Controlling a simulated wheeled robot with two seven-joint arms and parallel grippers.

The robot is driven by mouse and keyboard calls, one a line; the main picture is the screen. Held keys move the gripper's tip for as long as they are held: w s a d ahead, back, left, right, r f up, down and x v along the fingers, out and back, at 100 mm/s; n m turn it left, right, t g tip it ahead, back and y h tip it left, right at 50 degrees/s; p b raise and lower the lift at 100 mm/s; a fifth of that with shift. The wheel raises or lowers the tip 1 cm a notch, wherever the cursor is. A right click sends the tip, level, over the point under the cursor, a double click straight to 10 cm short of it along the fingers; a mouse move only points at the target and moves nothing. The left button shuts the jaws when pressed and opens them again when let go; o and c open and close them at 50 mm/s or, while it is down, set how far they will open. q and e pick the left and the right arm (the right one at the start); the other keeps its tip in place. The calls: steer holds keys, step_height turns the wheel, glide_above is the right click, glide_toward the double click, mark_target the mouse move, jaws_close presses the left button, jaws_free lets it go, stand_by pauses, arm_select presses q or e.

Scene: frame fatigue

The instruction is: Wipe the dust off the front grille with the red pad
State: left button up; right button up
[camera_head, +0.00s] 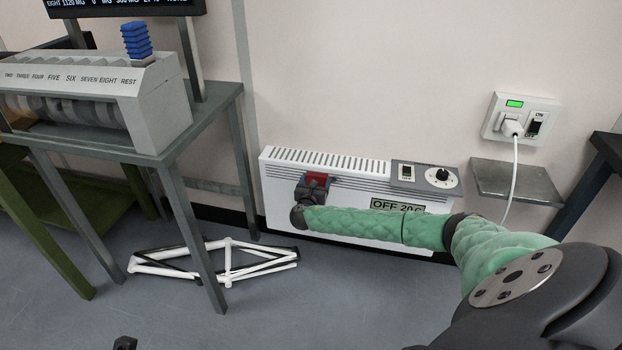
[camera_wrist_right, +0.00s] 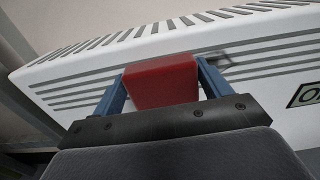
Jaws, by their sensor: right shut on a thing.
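The white heater (camera_head: 281,204) stands low against the wall, with dark slots along the upper part of its front grille (camera_head: 350,165). The grille also fills the upper part of the right wrist view (camera_wrist_right: 80,88). My right gripper (camera_head: 314,187) is shut on the red pad (camera_head: 317,179), which sits between its blue fingers in the right wrist view (camera_wrist_right: 161,82). The pad is at the left part of the grille; whether it touches cannot be told. A grey smudge (camera_wrist_right: 219,60) shows on the grille just right of the pad.
A grey table (camera_head: 190,135) with a slotted machine (camera_head: 150,95) stands left of the heater. A white bicycle frame (camera_head: 228,265) lies on the floor below. A wall socket (camera_head: 522,117) with plug and cord, and a small grey shelf (camera_head: 516,182), are on the right.

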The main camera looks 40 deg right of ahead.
mark_target(325, 181)
steer(key=shift+s+d+r+p, duration=0.15)
steer(key=shift+s+d+p, duration=0.8)
steer(key=shift+s+p, duration=0.15)
steer(key=shift+s+d, duration=0.25)
steer(key=shift+s, duration=0.1)
steer(key=shift+s+d+p, duration=1.5)
steer(key=shift+d+p, duration=0.05)
steer(key=shift+s+d+p, duration=0.6)
steer(key=shift+s+d, duration=0.1)
steer(key=shift+s, duration=0.2)
steer(key=shift+s+p, duration=0.1)
steer(key=shift+p, duration=0.25)
steer(key=shift+w+a, duration=0.3)
steer(key=shift+a, duration=0.1)
steer(key=shift+w+a, duration=1.2)
steer(key=shift+w, duration=0.2)
steer(key=shift+w+a, duration=0.7)
steer(key=shift+w, duration=0.3)
